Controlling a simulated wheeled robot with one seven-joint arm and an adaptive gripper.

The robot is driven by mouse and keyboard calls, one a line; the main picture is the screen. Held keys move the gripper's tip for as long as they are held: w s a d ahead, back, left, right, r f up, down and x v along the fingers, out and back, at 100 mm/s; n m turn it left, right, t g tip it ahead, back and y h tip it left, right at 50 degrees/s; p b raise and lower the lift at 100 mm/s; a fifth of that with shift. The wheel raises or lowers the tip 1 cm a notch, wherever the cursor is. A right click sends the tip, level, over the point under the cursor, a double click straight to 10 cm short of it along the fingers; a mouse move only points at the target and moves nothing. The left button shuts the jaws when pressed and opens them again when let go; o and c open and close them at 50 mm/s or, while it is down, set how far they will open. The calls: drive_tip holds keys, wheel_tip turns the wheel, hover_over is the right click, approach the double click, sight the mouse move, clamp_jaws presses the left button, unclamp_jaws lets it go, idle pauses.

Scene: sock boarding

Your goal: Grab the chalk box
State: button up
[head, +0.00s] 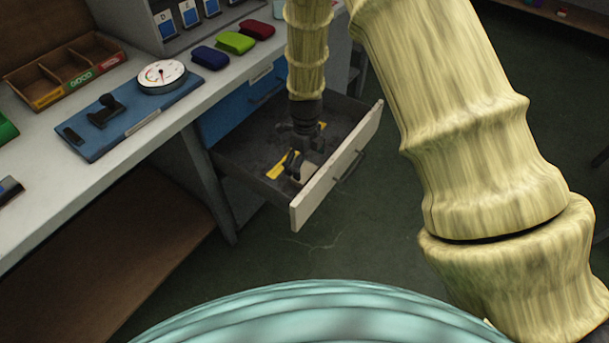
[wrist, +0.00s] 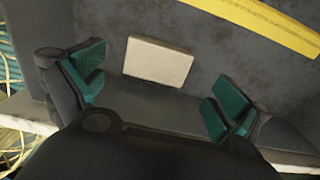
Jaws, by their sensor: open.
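A small off-white box (wrist: 158,61), which looks like the chalk box, lies on the grey drawer floor in the wrist view. In the head view a pale patch of it (head: 308,172) shows beside my gripper, inside the open drawer (head: 340,166). My gripper (wrist: 157,92) is open, with its green-padded fingers apart and nothing between them. The box lies just beyond the fingertips, between their lines and nearer the left finger. In the head view my gripper (head: 294,163) is down in the drawer, and it partly hides the contents.
A yellow object (wrist: 265,25) lies in the drawer beyond the box; yellow also shows in the head view (head: 284,165). The pale drawer front (wrist: 290,150) is close to my gripper. The workbench (head: 200,98) above holds a dial gauge (head: 161,76) and a divided tray (head: 68,71).

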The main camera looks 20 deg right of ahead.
sight(305, 172)
drive_tip(key=shift+s+f+b, duration=0.2)
drive_tip(key=shift+f+b, duration=0.15)
drive_tip(key=shift+f, duration=2.3)
drive_tip(key=c, duration=1.1)
